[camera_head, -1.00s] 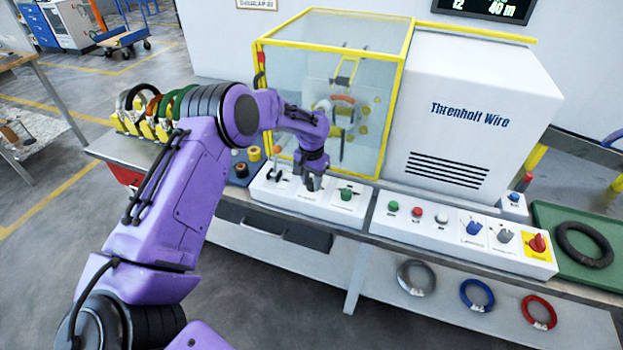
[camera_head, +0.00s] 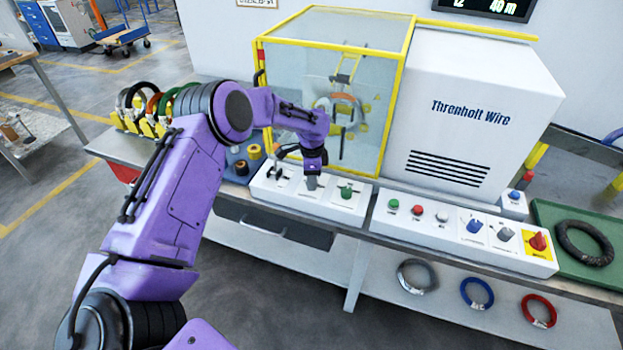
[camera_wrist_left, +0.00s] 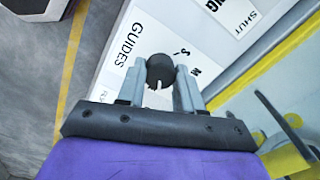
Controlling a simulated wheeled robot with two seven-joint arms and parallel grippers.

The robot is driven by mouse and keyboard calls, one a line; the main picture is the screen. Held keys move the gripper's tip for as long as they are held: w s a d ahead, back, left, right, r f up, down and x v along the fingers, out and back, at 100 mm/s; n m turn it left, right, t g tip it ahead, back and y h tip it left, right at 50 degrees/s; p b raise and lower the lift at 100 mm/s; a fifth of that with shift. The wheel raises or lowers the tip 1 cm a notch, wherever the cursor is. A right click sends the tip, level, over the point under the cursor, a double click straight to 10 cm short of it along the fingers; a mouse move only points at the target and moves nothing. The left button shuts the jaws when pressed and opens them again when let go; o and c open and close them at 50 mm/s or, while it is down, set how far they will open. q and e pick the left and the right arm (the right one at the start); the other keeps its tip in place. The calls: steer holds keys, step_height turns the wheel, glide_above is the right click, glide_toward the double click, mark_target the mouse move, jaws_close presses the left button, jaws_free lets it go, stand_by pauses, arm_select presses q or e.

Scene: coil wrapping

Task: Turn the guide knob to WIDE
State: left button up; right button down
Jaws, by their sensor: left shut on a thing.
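The guide knob (camera_wrist_left: 160,72) is a dark round knob with a white pointer mark, on a white panel lettered GUIDES in the left wrist view. The letters S and M show beside it; any other mark is hidden behind my gripper. My left gripper (camera_wrist_left: 159,85) has one finger on each side of the knob and is shut on it. In the head view my left gripper (camera_head: 312,180) points down at the white control box (camera_head: 330,207) in front of the yellow-framed enclosure, and it hides the knob there. My right gripper is not in view.
A green knob (camera_head: 346,190) sits just right of my gripper on the same box. A lever (camera_head: 274,170) stands to its left. The enclosure (camera_head: 385,110) rises close behind. Another panel with buttons and knobs (camera_head: 455,232) lies further right.

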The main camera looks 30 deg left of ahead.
arm_select(q)
steer(key=shift+m, duration=1.9)
steer(key=o, duration=1)
steer(key=shift+o, duration=0.2)
step_height(320, 180, up, 10)
steer(key=b, duration=0.2)
steer(key=shift+r, duration=0.2)
